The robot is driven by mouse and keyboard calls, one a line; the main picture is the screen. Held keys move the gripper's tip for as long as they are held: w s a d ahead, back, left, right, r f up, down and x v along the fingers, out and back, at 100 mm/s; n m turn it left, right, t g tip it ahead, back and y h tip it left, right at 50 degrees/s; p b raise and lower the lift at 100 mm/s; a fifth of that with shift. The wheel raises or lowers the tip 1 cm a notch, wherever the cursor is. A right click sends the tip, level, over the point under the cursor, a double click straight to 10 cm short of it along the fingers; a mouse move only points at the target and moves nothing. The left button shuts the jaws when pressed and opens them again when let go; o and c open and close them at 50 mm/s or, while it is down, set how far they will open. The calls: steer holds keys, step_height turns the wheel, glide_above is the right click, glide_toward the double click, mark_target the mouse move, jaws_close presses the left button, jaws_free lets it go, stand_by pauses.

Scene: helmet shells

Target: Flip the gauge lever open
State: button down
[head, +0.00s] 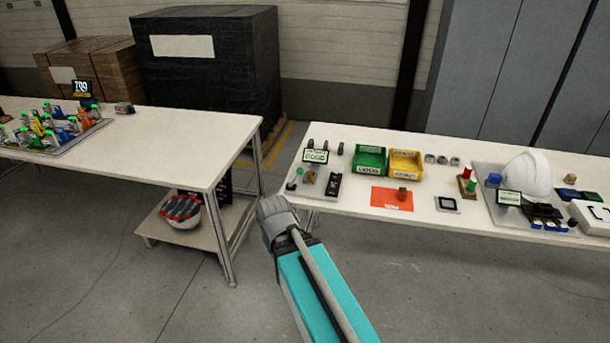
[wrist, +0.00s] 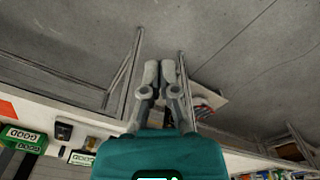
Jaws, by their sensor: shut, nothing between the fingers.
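A grey fixture plate (head: 309,183) lies at the left end of the right table. A dark gauge-like block (head: 333,186) sits on it with a small lit display (head: 316,156) behind. The block also shows in the wrist view (wrist: 63,130), at the lower left. The lever's position is too small to tell. In the wrist view my gripper (wrist: 160,64) is shut and empty, over the floor and apart from the block. In the head view my arm reaches up beside the table's left end; the fingers are not clear there.
The right table (head: 455,219) also holds a green bin (head: 369,160), a yellow bin (head: 405,163), an orange mat (head: 388,202) and a white helmet shell (head: 528,172). The left table (head: 180,130) stands across a gap of open floor.

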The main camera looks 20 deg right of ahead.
steer(key=w+d+r+n+t+h+b, duration=0.15)
steer(key=w+d+n+t+b, duration=0.25)
steer(key=w+d+t+b, duration=0.8)
steer(key=w+d+n+t+h+b, duration=0.35)
steer(key=w+d+t+b, duration=0.55)
steer(key=d, duration=0.7)
steer(key=shift+s+a+f+n+g+y+b, duration=0.1)
steer(key=shift+s+f+n+g+y+b, duration=0.2)
steer(key=shift+f+n+y+b, duration=1.25)
steer(key=shift+s+f+n+g+y+b, duration=0.1)
steer(key=shift+f+n+g+y+b, duration=0.3)
steer(key=shift+n+y, duration=2.25)
steer(key=shift+s+a+f+n+g+y+b, duration=0.15)
steer(key=shift+f+n+g+y+b, duration=0.25)
steer(key=shift+f+n+y+b, duration=1.15)
steer(key=shift+r+n+y+p, duration=0.35)
steer(key=shift+r+n+p, duration=0.3)
steer(key=shift+n+p, duration=0.05)
steer(key=p+x, duration=0.3)
steer(key=x, duration=1.1)
steer(key=shift+d, duration=0.1)
